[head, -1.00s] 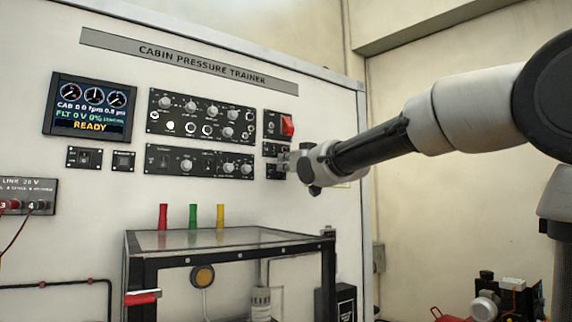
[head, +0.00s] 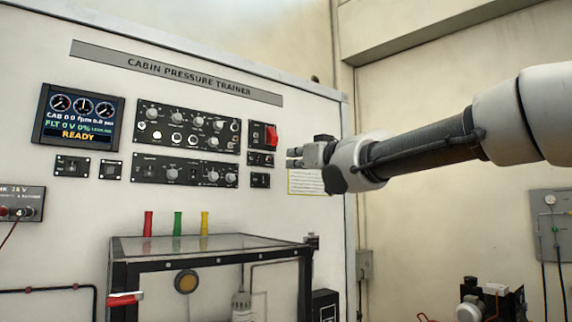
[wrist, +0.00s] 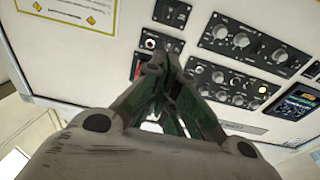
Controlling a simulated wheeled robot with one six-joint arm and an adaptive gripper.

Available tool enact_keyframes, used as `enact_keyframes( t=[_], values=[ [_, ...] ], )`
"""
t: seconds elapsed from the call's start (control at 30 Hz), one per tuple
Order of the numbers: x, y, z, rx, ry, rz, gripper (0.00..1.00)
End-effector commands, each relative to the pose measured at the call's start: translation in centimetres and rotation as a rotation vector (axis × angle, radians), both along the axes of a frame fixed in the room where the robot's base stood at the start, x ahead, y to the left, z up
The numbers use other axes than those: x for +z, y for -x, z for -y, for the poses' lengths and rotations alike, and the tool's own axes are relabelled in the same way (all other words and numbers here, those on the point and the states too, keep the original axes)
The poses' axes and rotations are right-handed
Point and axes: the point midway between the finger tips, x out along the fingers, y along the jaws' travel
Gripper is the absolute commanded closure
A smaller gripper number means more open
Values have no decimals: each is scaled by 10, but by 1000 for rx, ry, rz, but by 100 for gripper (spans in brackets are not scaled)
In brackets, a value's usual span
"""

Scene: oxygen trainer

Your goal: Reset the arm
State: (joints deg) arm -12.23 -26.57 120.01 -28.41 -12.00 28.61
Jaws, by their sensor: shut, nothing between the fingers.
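My gripper (head: 292,158) points left toward the trainer panel, just right of the small switch plates and in front of a yellow-edged notice (head: 310,182). In the wrist view its fingers (wrist: 158,65) are closed together with nothing between them. The Cabin Pressure Trainer panel (head: 215,110) carries a display (head: 78,117) reading READY, two knob plates and a red guarded switch (head: 271,136). In the wrist view the panel appears upside down, and the fingertips overlap part of a small switch plate; contact cannot be told.
A clear-topped, black-framed chamber (head: 210,243) stands below, with red, green and yellow cylinders (head: 177,223) on or behind its top. A red handle (head: 125,299) sticks out at its front left. A wall box (head: 552,225) is at the right. Air around my forearm is clear.

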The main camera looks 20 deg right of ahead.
Motion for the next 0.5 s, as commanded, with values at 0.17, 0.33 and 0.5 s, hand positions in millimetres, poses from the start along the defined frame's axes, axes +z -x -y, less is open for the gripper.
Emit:
enact_keyframes(
  t=[0.17,0.33,0.5],
  values=[
    [1,8,2,1,0,0,100],
    [1,9,2,1,0,-1,100],
    [1,8,2,1,0,-1,100]
  ],
)
